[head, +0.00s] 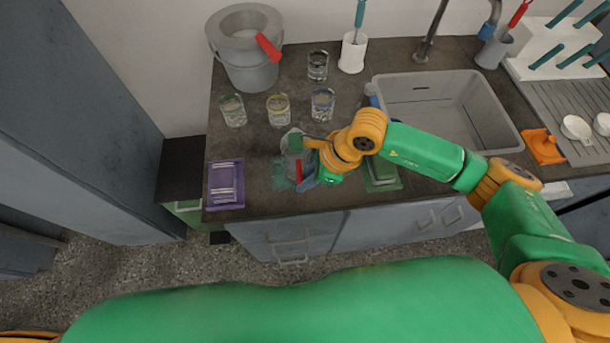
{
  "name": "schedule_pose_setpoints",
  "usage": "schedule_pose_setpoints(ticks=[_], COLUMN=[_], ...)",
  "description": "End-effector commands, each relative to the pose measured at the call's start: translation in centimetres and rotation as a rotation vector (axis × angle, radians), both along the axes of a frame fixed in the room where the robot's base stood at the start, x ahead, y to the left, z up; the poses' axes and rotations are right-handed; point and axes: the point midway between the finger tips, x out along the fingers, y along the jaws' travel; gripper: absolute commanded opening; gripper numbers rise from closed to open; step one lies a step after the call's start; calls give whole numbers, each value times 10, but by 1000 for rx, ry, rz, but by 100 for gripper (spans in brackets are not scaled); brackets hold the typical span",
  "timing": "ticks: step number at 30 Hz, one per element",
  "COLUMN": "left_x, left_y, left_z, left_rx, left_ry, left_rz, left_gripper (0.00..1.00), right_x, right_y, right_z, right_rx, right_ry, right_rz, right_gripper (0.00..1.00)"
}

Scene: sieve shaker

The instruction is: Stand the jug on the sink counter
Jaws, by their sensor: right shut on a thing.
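A clear greyish jug (287,143) is at the front left part of the dark sink counter (255,190), partly hidden by my right gripper. My right gripper (299,165) reaches in from the right and is shut on the jug. The jug looks about upright, but I cannot tell whether its base touches the counter. A teal patch (281,176) shows just below and left of it. My left gripper is not in view.
Several glasses (278,110) stand behind the jug, with a grey bucket (246,70) farther back. The sink basin (445,108) is right of centre.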

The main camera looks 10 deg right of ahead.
Motion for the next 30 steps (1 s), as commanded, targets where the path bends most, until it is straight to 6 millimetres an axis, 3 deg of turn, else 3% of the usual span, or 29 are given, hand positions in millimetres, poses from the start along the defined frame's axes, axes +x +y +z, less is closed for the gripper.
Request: schedule_pose_setpoints(ticks=[6, 7, 9, 10, 22, 30], left_x=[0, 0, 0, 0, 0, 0], left_y=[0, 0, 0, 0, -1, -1], left_z=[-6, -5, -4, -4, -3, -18], left_rx=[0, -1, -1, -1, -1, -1], left_ry=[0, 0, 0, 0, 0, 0], left_rz=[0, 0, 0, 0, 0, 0], left_gripper=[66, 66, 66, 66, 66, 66], right_x=[0, 0, 0, 0, 0, -6], right_y=[0, 0, 0, 0, -3, -29], right_z=[-5, -3, -3, -3, 7, 60], right_rx=[1, 1, 1, 1, 2, 1], right_ry=[0, 0, 0, 0, -4, -8], right_rz=[0, 0, 0, 0, 0, -1], right_gripper=[0, 23, 42, 45, 45, 45])
